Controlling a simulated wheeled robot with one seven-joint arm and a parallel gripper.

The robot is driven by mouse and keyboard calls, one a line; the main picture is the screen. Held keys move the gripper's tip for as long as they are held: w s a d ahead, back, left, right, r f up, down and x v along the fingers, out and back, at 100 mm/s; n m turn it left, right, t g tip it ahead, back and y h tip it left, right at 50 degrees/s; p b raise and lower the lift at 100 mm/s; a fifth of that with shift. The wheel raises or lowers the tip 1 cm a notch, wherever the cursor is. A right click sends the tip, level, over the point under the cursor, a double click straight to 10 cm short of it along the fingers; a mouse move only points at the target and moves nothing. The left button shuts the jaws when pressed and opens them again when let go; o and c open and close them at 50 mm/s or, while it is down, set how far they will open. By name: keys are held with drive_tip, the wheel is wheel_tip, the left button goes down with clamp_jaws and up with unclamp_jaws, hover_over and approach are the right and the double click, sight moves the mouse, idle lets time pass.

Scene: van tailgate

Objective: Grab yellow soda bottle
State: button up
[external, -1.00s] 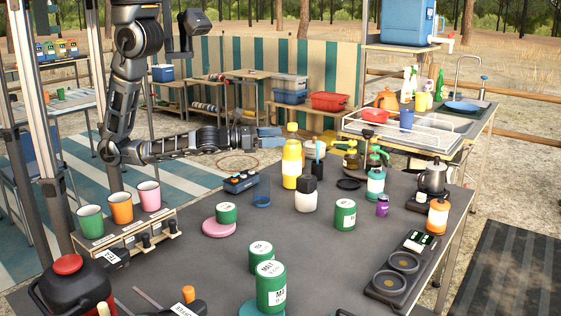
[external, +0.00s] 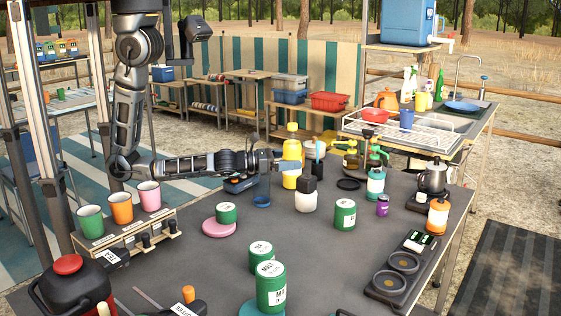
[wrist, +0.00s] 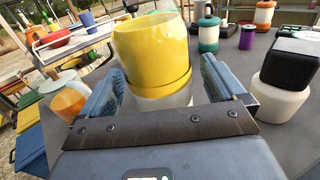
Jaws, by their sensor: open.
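The yellow soda bottle (external: 291,152) stands upright on the dark table in the external view, with a yellow cap and a pale band. In the wrist view the yellow bottle (wrist: 152,50) fills the space between the two fingers. My gripper (external: 286,163) reaches it from the left, level with its middle. My gripper (wrist: 168,85) is open, with one blue-grey finger on each side of the bottle. A gap shows on the right side; contact on the left cannot be told. The bottle's lower part is partly hidden by my gripper.
A white jar with a black lid (external: 306,196) stands close in front of the bottle; it also shows at right in the wrist view (wrist: 285,80). A dark bottle with a blue top (external: 317,160) stands just right. Green tins (external: 345,214) stand nearer, with bare table between.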

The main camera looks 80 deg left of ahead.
drive_tip(key=shift+w, duration=1.3)
drive_tip(key=shift+c, duration=0.2)
drive_tip(key=c, duration=1.4)
drive_tip(key=shift+c, duration=0.2)
drive_tip(key=shift+r, duration=0.15)
